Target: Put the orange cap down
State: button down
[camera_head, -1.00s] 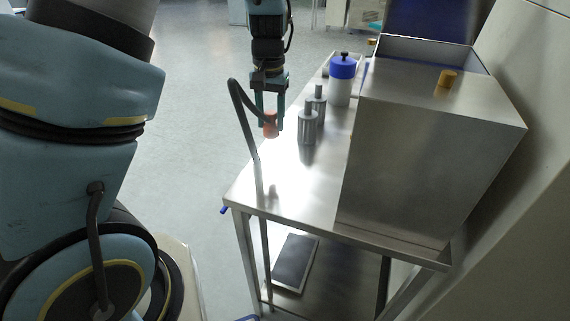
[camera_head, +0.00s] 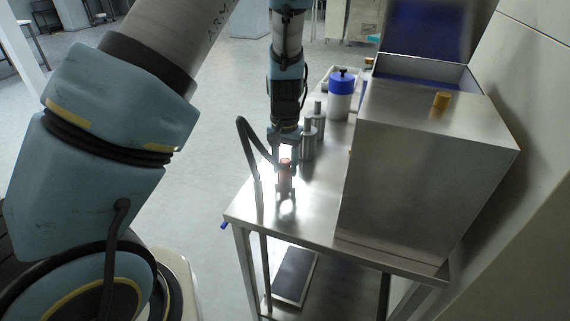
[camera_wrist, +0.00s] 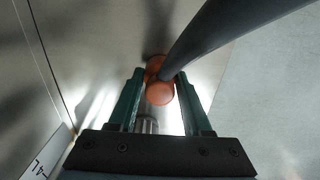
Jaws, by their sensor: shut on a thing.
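The orange cap (camera_wrist: 160,92) sits between the two green fingers of my gripper (camera_wrist: 161,85) in the wrist view. In the head view the cap (camera_head: 285,168) looks reddish and is between the fingertips of my gripper (camera_head: 285,185), over the front left part of the steel table (camera_head: 310,215). My gripper is shut on the cap. Whether the cap touches the table top cannot be told, since glare and the fingers cover its lower part.
A grey bent bar (camera_head: 252,165) rises at the table's left edge, close to my gripper. Metal cylinders (camera_head: 309,140) and a blue-topped white container (camera_head: 341,95) stand behind. A large steel box (camera_head: 425,175) with an orange-yellow knob (camera_head: 441,101) fills the right side.

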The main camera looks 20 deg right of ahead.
aim_at(285, 160)
jog(key=shift+f, duration=0.2)
jog(key=shift+c, duration=1.7)
grip_release()
jog(key=shift+r, duration=0.1)
notch_tip(285, 160, up, 12)
jog(key=b, duration=0.1)
jog(key=s+a+n, duration=0.2)
jog(key=a+n, duration=0.1)
jog(key=a, duration=1.2)
jog(key=s+a+r+n+t, duration=0.1)
jog(key=a+n, duration=0.3)
jog(key=a, duration=1.1)
jog(key=shift+s+r+t, duration=0.2)
jog(key=shift+s+t, duration=0.1)
jog(key=shift+s, duration=0.2)
jog(key=shift+a, duration=0.1)
